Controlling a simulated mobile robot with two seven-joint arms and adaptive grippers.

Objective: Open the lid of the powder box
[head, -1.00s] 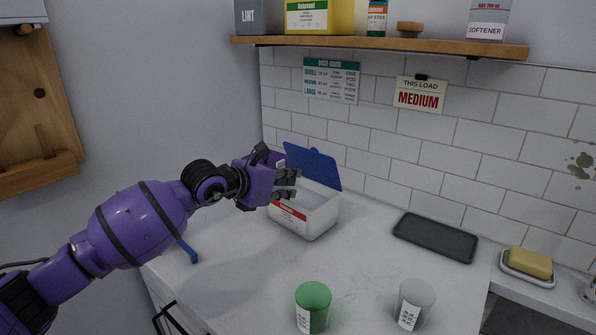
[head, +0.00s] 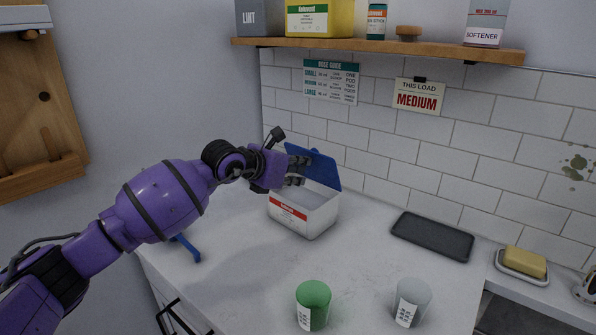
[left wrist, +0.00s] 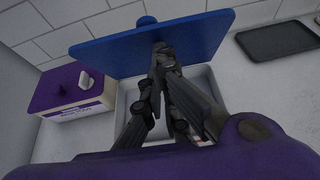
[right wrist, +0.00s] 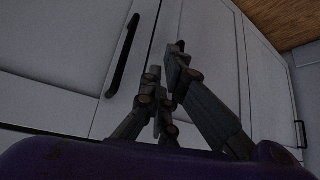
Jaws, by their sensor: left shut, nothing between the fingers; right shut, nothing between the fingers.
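The powder box (head: 306,221) is a white box with a red label on the counter by the tiled wall. Its blue lid (head: 324,171) stands raised at the back, tilted up from the rim, and the box's inside shows. My left gripper (head: 302,170) is over the box, close in front of the lid. In the left wrist view the shut, empty fingers (left wrist: 160,52) overlap the lid (left wrist: 205,38); I cannot tell whether they touch it. My right gripper (right wrist: 168,60) is shut and empty in front of white cabinet doors, out of the head view.
A purple-lidded box (left wrist: 75,92) stands beside the powder box. A green cup (head: 313,304) and a clear cup (head: 410,302) stand at the counter front. A dark tray (head: 432,236) and a soap dish (head: 522,266) lie to the right. A shelf (head: 380,46) hangs above.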

